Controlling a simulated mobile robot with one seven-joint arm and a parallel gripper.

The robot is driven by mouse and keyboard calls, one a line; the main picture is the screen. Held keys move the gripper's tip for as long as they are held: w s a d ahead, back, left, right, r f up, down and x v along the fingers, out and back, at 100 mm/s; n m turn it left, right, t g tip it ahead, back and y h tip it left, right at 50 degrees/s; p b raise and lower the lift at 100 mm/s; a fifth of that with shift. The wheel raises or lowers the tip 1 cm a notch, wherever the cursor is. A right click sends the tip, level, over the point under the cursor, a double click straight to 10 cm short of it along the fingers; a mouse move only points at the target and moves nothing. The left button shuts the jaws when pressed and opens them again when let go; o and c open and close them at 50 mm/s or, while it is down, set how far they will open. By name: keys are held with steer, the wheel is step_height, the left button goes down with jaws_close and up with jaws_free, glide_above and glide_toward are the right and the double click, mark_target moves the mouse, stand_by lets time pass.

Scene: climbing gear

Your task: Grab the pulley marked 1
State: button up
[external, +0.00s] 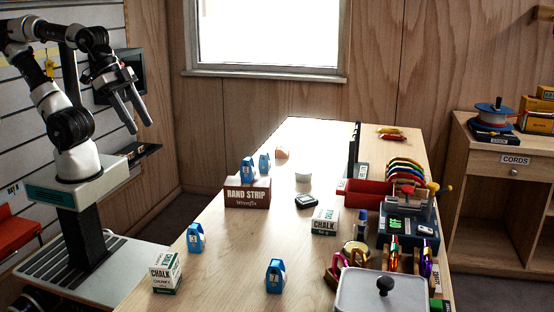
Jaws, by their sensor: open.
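Several blue pulleys with white labels are on the long wooden table. Another pulley (195,238) stands near the left edge. One more pulley (275,277) stands closer to the camera. The labels are too small to tell surely which is marked 1. My gripper (140,126) is open and empty, raised left of the table, well apart from all pulleys.
The table's middle is mostly clear.

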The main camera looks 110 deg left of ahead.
steer(key=w+a+f+n+t+y+b, duration=0.1)
steer(key=w+a+f+y+b, duration=0.2)
steer(key=w+a, duration=0.8)
steer(key=m+t+b, duration=0.2)
steer(key=t+b, duration=0.2)
steer(key=t, duration=0.1)
glide_toward(268, 154)
steer(key=f, duration=0.1)
steer(key=s+f, duration=0.1)
steer(key=shift+s+d+f, duration=0.2)
steer(key=shift+d+f, duration=0.15)
steer(key=s+a+f+n+t+h+b, duration=0.1)
steer(key=s+a+f+t+h+b, duration=0.1)
steer(key=s+t+h, duration=0.3)
steer(key=w, duration=0.6)
steer(key=w+y+b, duration=0.1)
steer(key=w, duration=0.4)
steer(key=w+t+y, duration=0.1)
steer(key=w, duration=0.5)
steer(key=shift+w+a, duration=0.3)
steer(key=shift+a, duration=0.1)
steer(key=c, duration=1.2)
